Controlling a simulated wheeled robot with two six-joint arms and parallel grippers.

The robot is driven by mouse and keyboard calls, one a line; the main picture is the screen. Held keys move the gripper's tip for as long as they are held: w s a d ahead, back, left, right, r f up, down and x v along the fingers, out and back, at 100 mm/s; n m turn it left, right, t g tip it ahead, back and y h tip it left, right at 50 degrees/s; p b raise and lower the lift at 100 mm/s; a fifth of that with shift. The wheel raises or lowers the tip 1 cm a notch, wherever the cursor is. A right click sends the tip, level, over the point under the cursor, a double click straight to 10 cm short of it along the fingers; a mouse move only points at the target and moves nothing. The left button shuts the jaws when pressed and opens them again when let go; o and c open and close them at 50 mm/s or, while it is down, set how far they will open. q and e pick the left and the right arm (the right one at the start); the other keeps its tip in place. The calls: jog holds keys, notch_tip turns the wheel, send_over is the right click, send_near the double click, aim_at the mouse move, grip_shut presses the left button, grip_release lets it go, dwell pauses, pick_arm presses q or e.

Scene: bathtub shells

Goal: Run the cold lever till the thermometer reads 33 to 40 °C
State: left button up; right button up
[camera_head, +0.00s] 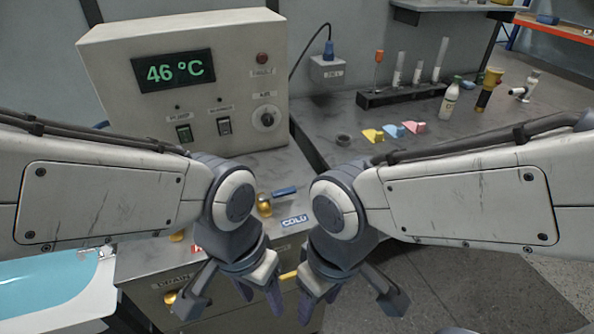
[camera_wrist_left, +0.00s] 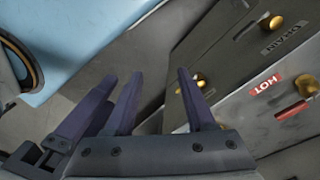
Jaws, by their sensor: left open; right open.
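The thermometer display (camera_head: 173,71) on the grey control box reads 46 °C in green digits. The cold lever (camera_head: 283,191) has a blue handle on a brass stem, behind the blue COLD label (camera_head: 294,222). My left gripper (camera_head: 232,297) is open and empty, in front of and below the cold lever, apart from it. My right gripper (camera_head: 348,300) is open and empty to its right. The left wrist view shows the left gripper (camera_wrist_left: 158,95) again, with the red hot lever (camera_wrist_left: 292,110) and HOT label (camera_wrist_left: 265,88) to its right. My arms partly hide the bench top.
The tub (camera_head: 60,285) holds blue water at lower left. The control box (camera_head: 215,35) has switches and a dial. Coloured wedges (camera_head: 393,130), a tube rack (camera_head: 400,95) and bottles (camera_head: 449,102) stand on the bench at right. A drain knob (camera_wrist_left: 272,22) is on the cabinet front.

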pick_arm(q)
jog(key=w+d+r+n+h+p, duration=0.1)
jog(key=w+d+r+n+p, duration=0.25)
jog(key=w+n, duration=0.4)
jog(key=n+t+h+p, duration=0.15)
jog(key=n+p, duration=0.45)
jog(key=n, duration=1.3)
send_over(285, 190)
jog(key=s+a, duration=0.2)
jog(key=a, duration=0.3)
jog(key=shift+n+h, duration=0.25)
jog(key=shift+n, duration=0.1)
jog(key=x, duration=0.9)
jog(key=shift+w+d+f+p, duration=0.25)
jog(key=shift+w+d+p, duration=0.05)
jog(key=shift+p, duration=0.05)
jog(key=shift+d+f, duration=0.15)
jog(key=shift+f, duration=0.25)
grip_shut()
jog(key=shift+w, duration=0.1)
